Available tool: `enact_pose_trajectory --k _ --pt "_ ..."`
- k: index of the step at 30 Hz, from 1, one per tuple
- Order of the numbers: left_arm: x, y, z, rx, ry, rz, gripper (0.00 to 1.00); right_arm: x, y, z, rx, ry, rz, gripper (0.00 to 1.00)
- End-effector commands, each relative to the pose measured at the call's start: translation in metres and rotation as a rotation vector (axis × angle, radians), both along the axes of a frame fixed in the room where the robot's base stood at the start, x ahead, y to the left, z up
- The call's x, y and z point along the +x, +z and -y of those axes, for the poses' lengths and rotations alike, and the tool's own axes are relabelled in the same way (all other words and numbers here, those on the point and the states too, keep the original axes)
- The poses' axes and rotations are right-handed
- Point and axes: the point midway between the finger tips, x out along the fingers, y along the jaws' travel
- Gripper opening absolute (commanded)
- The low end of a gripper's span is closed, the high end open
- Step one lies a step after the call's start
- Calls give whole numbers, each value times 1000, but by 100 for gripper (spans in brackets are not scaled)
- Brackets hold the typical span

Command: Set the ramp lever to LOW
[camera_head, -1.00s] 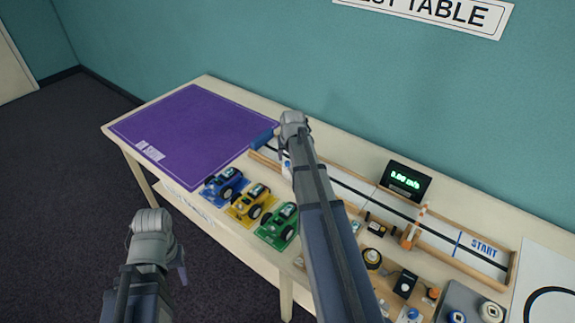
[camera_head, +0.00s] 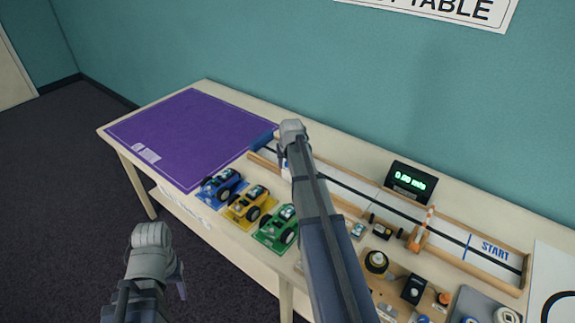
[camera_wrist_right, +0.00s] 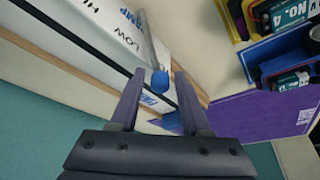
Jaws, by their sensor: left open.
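In the right wrist view, the ramp lever is a thin grey rod with a blue knob (camera_wrist_right: 160,83) at its end. A white panel beside it carries the word LOW (camera_wrist_right: 126,42) and a partly cropped label starting with HI. My right gripper (camera_wrist_right: 159,74) is open, its two fingers apart on either side of the knob; contact cannot be told. In the head view my right gripper (camera_head: 284,160) is over the track's left end, and its arm hides the lever. My left gripper (camera_head: 180,282) is open and empty, low in front of the table.
Blue (camera_head: 222,187), yellow (camera_head: 249,203) and green (camera_head: 277,229) toy cars stand in front of the track (camera_head: 450,243). A purple mat (camera_head: 190,130) covers the table's left end. A speed display (camera_head: 411,183) stands behind the track. Small parts crowd the right front.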

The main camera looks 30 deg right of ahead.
Motion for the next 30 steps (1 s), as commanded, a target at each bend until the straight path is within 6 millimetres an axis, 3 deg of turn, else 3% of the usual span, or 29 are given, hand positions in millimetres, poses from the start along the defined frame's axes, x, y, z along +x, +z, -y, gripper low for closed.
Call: enact_pose_trajectory --k 1,12,30 --pt "0 0 0 0 0 0 50 0 0 0 0 0 0 40" --pt "0 0 0 0 0 0 50 0 0 0 0 0 0 0" --pt "0 0 0 0 0 0 50 0 0 0 0 0 0 0"
